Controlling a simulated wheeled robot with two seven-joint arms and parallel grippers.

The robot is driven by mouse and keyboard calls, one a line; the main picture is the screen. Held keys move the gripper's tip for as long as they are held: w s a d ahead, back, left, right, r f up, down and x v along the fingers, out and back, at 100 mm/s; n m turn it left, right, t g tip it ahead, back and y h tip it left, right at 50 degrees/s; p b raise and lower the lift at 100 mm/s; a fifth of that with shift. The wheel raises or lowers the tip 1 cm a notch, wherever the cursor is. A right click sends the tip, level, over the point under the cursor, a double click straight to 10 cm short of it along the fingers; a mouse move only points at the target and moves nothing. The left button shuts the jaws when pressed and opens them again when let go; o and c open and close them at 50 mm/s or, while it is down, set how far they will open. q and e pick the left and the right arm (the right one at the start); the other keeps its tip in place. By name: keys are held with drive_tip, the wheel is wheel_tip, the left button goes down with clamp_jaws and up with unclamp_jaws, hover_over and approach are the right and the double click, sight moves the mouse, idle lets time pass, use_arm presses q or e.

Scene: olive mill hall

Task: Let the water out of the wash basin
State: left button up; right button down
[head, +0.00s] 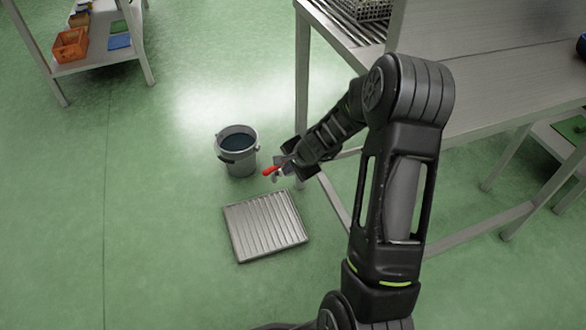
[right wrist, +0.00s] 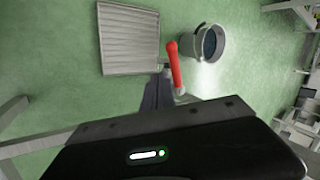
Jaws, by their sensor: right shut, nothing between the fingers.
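A red lever handle (head: 271,170) shows just off the tip of my right gripper (head: 284,160). In the right wrist view the red lever (right wrist: 174,65) has pale metal at its lower end, next to a dark finger; I cannot tell whether they touch. The right gripper is shut with nothing held. A round grey vessel (head: 224,158) with dark water stands on the floor left of the lever; it also shows in the right wrist view (right wrist: 219,50). What the lever is fixed to is hidden. I cannot identify the wash basin for certain. My left gripper is not in view.
A ribbed metal grate (head: 265,226) lies on the green floor in front of the vessel. A steel table (head: 480,88) with legs stands close on the right, beside my right arm. A shelf with an orange crate (head: 70,45) is at the far left. Floor left is clear.

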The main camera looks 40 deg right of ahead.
sight(272, 170)
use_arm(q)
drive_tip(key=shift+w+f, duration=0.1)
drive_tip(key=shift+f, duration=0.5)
use_arm(e)
drive_tip(key=w+f, duration=0.4)
drive_tip(key=shift+w, duration=0.4)
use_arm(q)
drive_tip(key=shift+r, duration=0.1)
use_arm(e)
drive_tip(key=shift+w, duration=0.1)
drive_tip(key=shift+w+a+r+p, duration=0.15)
drive_tip(key=shift+w+p, duration=0.1)
drive_tip(key=shift+w, duration=0.25)
drive_tip(key=shift+w+a+r+p, duration=0.15)
drive_tip(key=shift+w+p, duration=0.1)
drive_tip(key=shift+w, duration=0.2)
drive_tip(key=shift+w+f, duration=0.2)
drive_tip(key=shift+f, duration=0.05)
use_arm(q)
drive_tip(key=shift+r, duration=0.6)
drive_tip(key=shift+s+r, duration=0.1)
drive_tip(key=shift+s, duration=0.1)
use_arm(e)
drive_tip(key=shift+s, duration=0.1)
